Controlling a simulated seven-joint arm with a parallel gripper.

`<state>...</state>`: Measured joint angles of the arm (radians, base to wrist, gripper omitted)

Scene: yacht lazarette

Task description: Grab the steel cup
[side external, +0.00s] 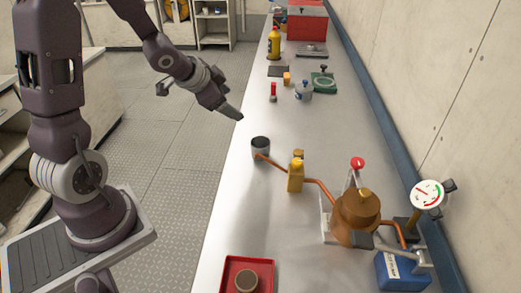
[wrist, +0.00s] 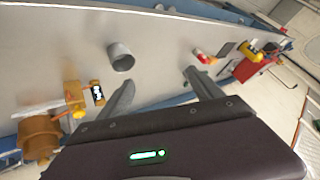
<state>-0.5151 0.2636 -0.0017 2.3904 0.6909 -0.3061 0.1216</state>
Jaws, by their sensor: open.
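The steel cup (side external: 260,148) is a grey, open-topped cylinder standing upright near the left edge of the long steel counter in the side view. Its dark inside shows from above. In the wrist view the steel cup (wrist: 121,57) is just beyond the tip of the left finger, left of the middle between the fingers. My gripper (side external: 240,117) is above and a little to the left of the cup, apart from it. In the wrist view my gripper (wrist: 159,84) has its two fingers spread with nothing between them.
A copper pipe (side external: 275,163) ends at the cup's right side and leads to a copper pot (side external: 354,217). A red tray (side external: 230,274) is in front. Several small items, including a green-based device (side external: 323,83), stand farther back.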

